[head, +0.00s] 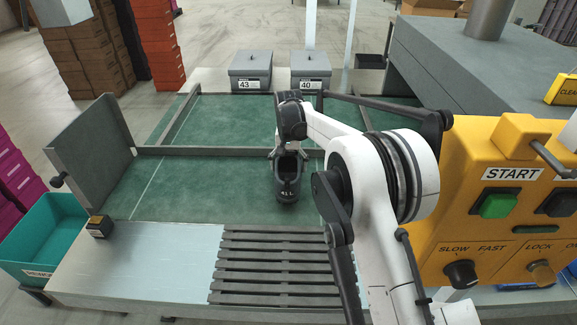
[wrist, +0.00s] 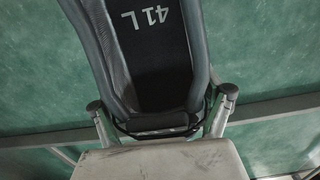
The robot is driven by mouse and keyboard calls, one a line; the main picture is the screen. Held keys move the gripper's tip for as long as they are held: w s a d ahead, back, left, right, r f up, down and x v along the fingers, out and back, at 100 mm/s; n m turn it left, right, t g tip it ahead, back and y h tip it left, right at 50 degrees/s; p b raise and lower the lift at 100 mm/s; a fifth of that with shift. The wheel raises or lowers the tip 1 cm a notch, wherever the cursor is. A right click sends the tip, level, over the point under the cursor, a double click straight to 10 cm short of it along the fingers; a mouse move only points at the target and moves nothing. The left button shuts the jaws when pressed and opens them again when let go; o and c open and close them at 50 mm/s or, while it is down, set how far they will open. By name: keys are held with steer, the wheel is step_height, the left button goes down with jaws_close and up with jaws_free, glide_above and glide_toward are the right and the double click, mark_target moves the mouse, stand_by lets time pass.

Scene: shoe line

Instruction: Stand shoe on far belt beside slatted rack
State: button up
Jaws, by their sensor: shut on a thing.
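A dark grey shoe (head: 288,187) is in my gripper (head: 289,157) over the near green belt (head: 200,190), just on the near side of the dividing bar. In the wrist view the shoe (wrist: 150,60) shows its black insole marked 41 L, and my gripper's fingers (wrist: 162,112) close on both sides of its heel end. I cannot tell whether the sole touches the belt. The far belt (head: 225,120) lies behind the dividing bar and looks empty. The slatted rack (head: 270,265) lies in front of the near belt. My arm hides parts to the right.
The grey dividing bar (head: 200,151) crosses between the belts. Two grey boxes marked 43 (head: 250,70) and 40 (head: 311,70) stand behind the far belt. A grey upright panel (head: 90,145) and teal bin (head: 45,235) are at left. A yellow control box (head: 500,240) stands at right.

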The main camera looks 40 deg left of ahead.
steer(key=o, duration=1.6)
steer(key=shift+f, duration=0.1)
steer(key=shift+r+p, duration=0.45)
steer(key=shift+r, duration=0.05)
step_height(320, 180, up, 12)
